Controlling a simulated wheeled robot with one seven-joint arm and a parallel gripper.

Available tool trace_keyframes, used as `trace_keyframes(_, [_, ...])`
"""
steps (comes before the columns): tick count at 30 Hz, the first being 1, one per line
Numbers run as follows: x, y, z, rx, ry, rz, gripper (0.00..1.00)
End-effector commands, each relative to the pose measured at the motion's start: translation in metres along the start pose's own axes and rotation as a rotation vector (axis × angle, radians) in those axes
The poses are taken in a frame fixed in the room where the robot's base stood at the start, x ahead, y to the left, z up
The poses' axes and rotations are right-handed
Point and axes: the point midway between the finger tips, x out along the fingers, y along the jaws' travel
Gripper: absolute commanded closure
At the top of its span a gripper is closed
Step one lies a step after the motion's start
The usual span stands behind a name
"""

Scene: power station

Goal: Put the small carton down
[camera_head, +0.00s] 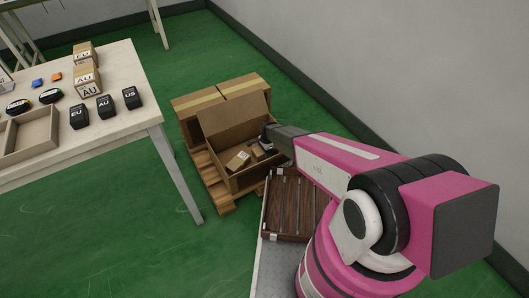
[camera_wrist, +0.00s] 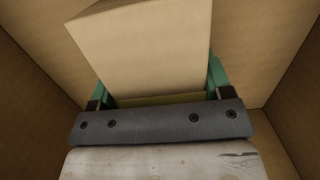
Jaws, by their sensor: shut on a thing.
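A small brown carton (camera_wrist: 145,50) is between the green fingers of my gripper (camera_wrist: 158,85) in the wrist view, with the walls of a larger box around it. In the head view my gripper (camera_head: 266,146) reaches into the open cardboard box (camera_head: 222,118) from the right and is shut on the small carton (camera_head: 258,153). Another small carton (camera_head: 238,160) lies in the box, just left of the held one. I cannot tell whether the held carton touches the box floor.
The open box stands on a wooden pallet (camera_head: 227,208), with closed cartons (camera_head: 240,84) behind it. A table (camera_head: 135,115) at the left bears a wooden tray (camera_head: 34,132), black EU, AU and US boxes (camera_head: 104,107) and stacked small cartons (camera_head: 87,78). A wall rises at the right.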

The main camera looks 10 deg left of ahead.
Motion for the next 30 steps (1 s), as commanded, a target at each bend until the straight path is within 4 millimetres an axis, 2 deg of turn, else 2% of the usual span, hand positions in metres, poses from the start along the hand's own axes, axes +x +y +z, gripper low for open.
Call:
trace_keyframes(7, [0.003, 0.000, 0.000, 0.000, 0.000, 0.000, 0.62])
trace_keyframes(8, [0.003, 0.000, 0.000, 0.000, 0.000, 0.000, 0.21])
trace_keyframes(9, [0.002, 0.000, 0.000, 0.000, 0.000, 0.000, 0.08])
trace_keyframes(10, [0.002, 0.000, 0.000, 0.000, 0.000, 0.000, 0.02])
trace_keyframes(18, [0.002, 0.000, 0.000, 0.000, 0.000, 0.000, 0.02])
trace_keyframes(22, [-0.006, 0.001, 0.000, 0.000, 0.000, -0.001, 0.02])
trace_keyframes(26, [-0.025, 0.002, 0.001, 0.000, 0.001, -0.002, 0.02])
trace_keyframes(30, [-0.054, 0.002, 0.001, 0.000, 0.001, -0.002, 0.02])
